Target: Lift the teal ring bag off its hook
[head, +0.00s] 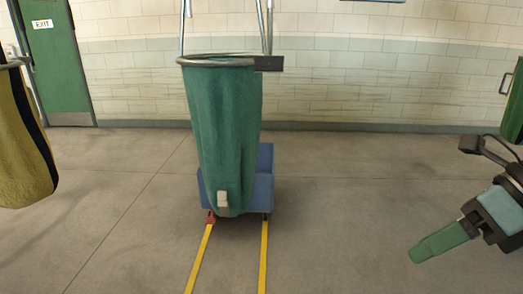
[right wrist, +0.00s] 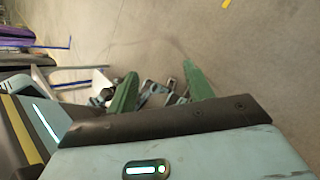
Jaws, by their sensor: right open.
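The teal ring bag (head: 228,125) hangs upright in the middle of the head view. Its mouth is held by a round metal ring (head: 215,61), with a dark block at the ring's right side and thin metal bars rising above it. The hook itself is not clear, as the top is cut off by the frame. My right gripper (head: 415,254) is at the lower right of the head view, well apart from the bag. The right wrist view shows its two green fingers (right wrist: 162,86) spread with nothing held between them. My left gripper is not in view.
A blue box-like thing (head: 264,178) stands behind the bag's lower part. An olive-yellow bag (head: 20,145) hangs at the left edge, and a green one (head: 515,110) shows at the right edge. Yellow strips (head: 264,255) run along the floor. Floor between bag and right gripper is clear.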

